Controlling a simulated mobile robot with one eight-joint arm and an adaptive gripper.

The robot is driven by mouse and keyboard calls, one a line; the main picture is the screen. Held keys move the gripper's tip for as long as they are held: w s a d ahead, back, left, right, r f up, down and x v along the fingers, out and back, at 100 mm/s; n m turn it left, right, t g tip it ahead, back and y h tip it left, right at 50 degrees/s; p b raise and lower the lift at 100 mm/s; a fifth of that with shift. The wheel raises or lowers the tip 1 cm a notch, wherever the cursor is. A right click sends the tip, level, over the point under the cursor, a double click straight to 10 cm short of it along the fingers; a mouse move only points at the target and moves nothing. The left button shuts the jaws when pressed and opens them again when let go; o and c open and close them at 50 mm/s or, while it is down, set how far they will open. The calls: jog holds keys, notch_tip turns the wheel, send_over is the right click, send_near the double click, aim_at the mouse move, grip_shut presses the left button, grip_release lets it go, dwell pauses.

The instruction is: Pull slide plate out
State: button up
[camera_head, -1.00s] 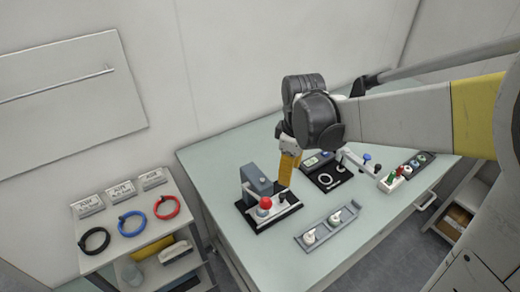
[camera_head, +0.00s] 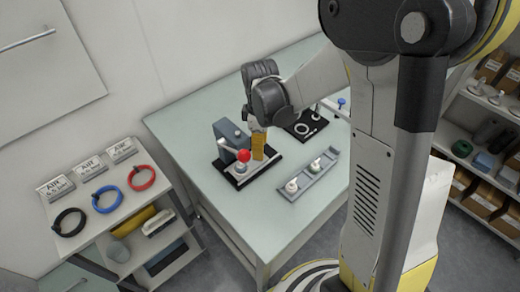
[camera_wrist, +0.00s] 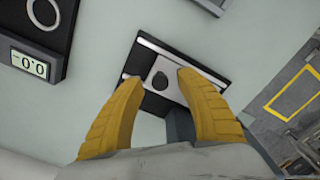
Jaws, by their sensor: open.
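The slide fixture (camera_head: 232,151) stands on the table, with a black base, a blue-grey upright block and a red ball (camera_head: 243,155). In the wrist view the grey slide plate (camera_wrist: 150,58) lies on the black base, with a dark round knob (camera_wrist: 160,79) on it. My gripper (camera_head: 258,153) is low at the fixture's right end. In the wrist view my gripper (camera_wrist: 157,76) is open, its two yellow fingers on either side of the knob. I cannot tell whether they touch it. The fingers and wrist hide part of the fixture.
A grey tray with white parts (camera_head: 310,176) lies to the right of the fixture. A black board with a ring (camera_head: 306,123) is behind it. A shelf with black, blue and red rings (camera_head: 110,198) stands left. Table space in front of the fixture is clear.

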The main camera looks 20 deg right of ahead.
jog(key=shift+f, duration=0.1)
grip_shut()
jog(key=w+d, duration=0.1)
jog(key=d, duration=0.1)
jog(key=w+d, duration=0.1)
jog(key=d, duration=0.2)
jog(key=w+d, duration=0.1)
jog(key=d, duration=0.2)
jog(key=shift+w, duration=0.2)
jog(key=shift+d, duration=0.1)
jog(key=shift+c, duration=0.6)
grip_release()
jog(key=shift+o, duration=0.6)
jog(key=shift+d, duration=0.15)
